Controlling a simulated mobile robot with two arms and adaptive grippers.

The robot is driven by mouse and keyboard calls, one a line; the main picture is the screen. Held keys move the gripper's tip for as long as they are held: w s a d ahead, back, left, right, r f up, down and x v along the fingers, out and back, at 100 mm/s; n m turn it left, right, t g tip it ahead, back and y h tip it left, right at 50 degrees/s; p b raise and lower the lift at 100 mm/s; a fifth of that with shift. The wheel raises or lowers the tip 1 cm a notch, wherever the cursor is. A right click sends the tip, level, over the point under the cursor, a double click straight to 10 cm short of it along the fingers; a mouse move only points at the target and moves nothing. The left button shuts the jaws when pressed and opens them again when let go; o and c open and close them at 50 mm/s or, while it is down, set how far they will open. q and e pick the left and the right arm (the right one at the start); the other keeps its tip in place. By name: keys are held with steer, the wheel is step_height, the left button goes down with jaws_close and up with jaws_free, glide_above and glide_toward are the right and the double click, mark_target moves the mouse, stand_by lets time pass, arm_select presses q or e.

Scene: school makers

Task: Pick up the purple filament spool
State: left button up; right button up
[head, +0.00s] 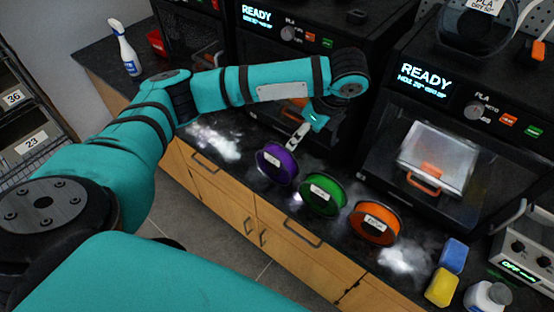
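The purple filament spool (276,164) stands upright on the dark counter, with a white label on its face. It is the leftmost of three spools in a row. My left gripper (297,140) points down at the upper right edge of the purple spool, with its fingertips close to the rim. I cannot tell whether the fingers touch the rim or are apart. My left arm reaches across the counter above the spool. My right gripper is not in the head view.
A green spool (321,196) and an orange spool (373,224) stand to the right. Black 3D printers (455,105) line the back. A blue sponge (453,256), a yellow sponge (442,287) and a white bottle (487,298) are at the lower right. A spray bottle (124,48) stands far left.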

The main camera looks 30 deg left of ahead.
arm_select(q)
steer(key=a, duration=0.1)
glide_toward(279, 150)
steer(key=x, duration=0.6)
steer(key=shift+d+f, duration=0.1)
steer(key=shift+d, duration=0.15)
steer(key=x, duration=0.2)
steer(key=p+x, duration=0.1)
steer(key=x, duration=0.2)
steer(key=shift+s+a+f, duration=0.1)
steer(key=shift+s+a, duration=0.05)
steer(key=shift+a, duration=0.2)
steer(key=shift+f, duration=0.2)
jaws_close()
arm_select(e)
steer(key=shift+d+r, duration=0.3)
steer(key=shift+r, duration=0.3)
